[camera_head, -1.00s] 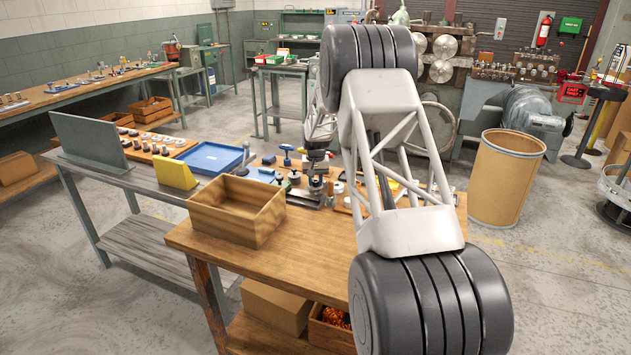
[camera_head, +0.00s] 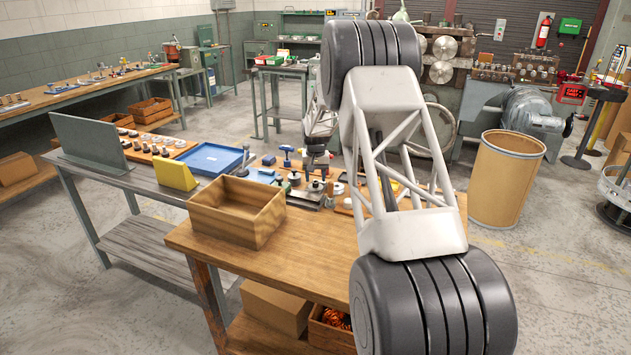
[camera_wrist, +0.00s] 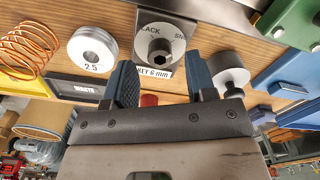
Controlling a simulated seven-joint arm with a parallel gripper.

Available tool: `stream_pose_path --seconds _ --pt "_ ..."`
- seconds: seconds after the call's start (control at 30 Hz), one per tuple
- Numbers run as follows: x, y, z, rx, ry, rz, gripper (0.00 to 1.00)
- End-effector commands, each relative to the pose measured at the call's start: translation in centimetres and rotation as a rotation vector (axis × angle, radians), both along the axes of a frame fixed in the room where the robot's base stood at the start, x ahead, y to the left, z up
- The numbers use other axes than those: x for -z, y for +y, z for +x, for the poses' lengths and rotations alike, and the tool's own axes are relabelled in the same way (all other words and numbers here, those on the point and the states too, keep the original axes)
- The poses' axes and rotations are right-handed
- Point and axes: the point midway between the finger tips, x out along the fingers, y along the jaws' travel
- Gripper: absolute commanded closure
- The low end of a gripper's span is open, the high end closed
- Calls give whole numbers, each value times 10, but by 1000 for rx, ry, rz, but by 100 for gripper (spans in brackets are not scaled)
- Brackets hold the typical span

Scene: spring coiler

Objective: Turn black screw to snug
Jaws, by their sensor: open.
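In the wrist view the black screw (camera_wrist: 160,50) is a round black head with a socket in its middle. It sits at the centre of a white dial (camera_wrist: 178,36) whose lettering reads partly "LACK" and "SN". A label below it (camera_wrist: 149,73) ends in "EY 6 mm". My gripper (camera_wrist: 158,66) is open, its two blue fingers apart on either side below the dial. In the head view my gripper (camera_head: 316,150) is small and partly hidden by my arm, above the far bench.
A silver disc marked 2.5 (camera_wrist: 93,47) and a copper spring (camera_wrist: 30,48) lie left of the dial. A grey cylinder with a dark base (camera_wrist: 228,70) is close beside the right finger. A wooden box (camera_head: 237,212) stands on the near bench.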

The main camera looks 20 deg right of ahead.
Motion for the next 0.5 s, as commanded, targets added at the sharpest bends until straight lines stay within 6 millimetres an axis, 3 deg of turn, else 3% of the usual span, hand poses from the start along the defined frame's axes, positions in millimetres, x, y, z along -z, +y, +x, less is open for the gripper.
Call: stream_pose_path --seconds 0.3,0.5 --pt "-41 0 1 0 -3 -1 49" --pt "-54 0 0 0 -2 -1 49"
